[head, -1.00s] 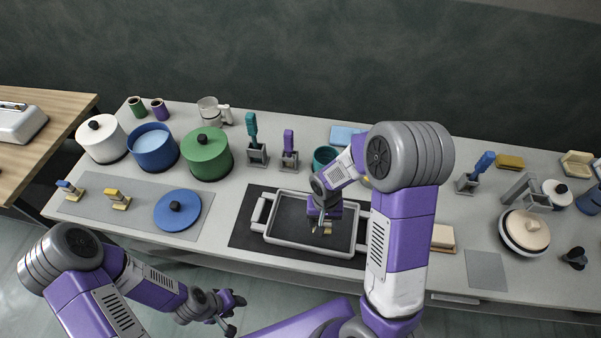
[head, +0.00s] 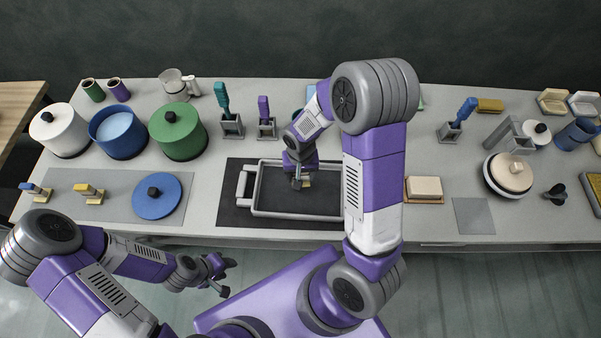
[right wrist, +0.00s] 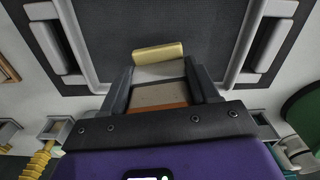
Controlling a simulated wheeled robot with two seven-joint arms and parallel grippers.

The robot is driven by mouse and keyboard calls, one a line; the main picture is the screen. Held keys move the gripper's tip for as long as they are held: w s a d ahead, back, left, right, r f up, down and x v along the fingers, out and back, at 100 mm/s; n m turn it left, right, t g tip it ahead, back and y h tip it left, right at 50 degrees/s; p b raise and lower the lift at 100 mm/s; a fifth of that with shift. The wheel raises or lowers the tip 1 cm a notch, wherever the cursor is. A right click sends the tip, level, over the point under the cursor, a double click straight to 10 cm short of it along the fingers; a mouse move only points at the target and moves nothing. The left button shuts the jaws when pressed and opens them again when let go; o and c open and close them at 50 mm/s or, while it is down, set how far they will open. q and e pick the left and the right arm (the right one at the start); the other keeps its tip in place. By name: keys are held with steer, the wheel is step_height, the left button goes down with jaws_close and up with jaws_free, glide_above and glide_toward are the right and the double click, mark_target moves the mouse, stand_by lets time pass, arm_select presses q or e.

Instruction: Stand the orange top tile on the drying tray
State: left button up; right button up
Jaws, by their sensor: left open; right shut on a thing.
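The drying tray (head: 258,208) is a grey frame with side handles on a dark mat; its handles show in the right wrist view (right wrist: 49,47). My right gripper (head: 301,184) is over the tray's interior and shut on a layered piece. In the right wrist view (right wrist: 160,92) its fingers flank that piece, which has a pale yellow rounded end (right wrist: 158,52), a whitish band, a tan face and an orange strip (right wrist: 160,107). I take it to be the orange top tile. I cannot tell whether it touches the tray. My left gripper (head: 218,275) is open and empty, in front of the table.
Upright tools in grey holders (head: 232,124) stand behind the tray. A cream block (head: 424,188) lies right of it. A grey square mat (head: 473,215) is bare.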

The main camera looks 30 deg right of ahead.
steer(key=shift+f+b, duration=2.85)
steer(key=shift+f, duration=0.65)
steer(key=shift+f+b, duration=0.6)
steer(key=o, duration=1.2)
steer(key=shift+c, duration=0.2)
steer(key=shift+r, duration=0.15)
steer(key=shift+r+p, duration=3.25)
steer(key=shift+r, duration=0.65)
steer(key=shift+r, duration=0.1)
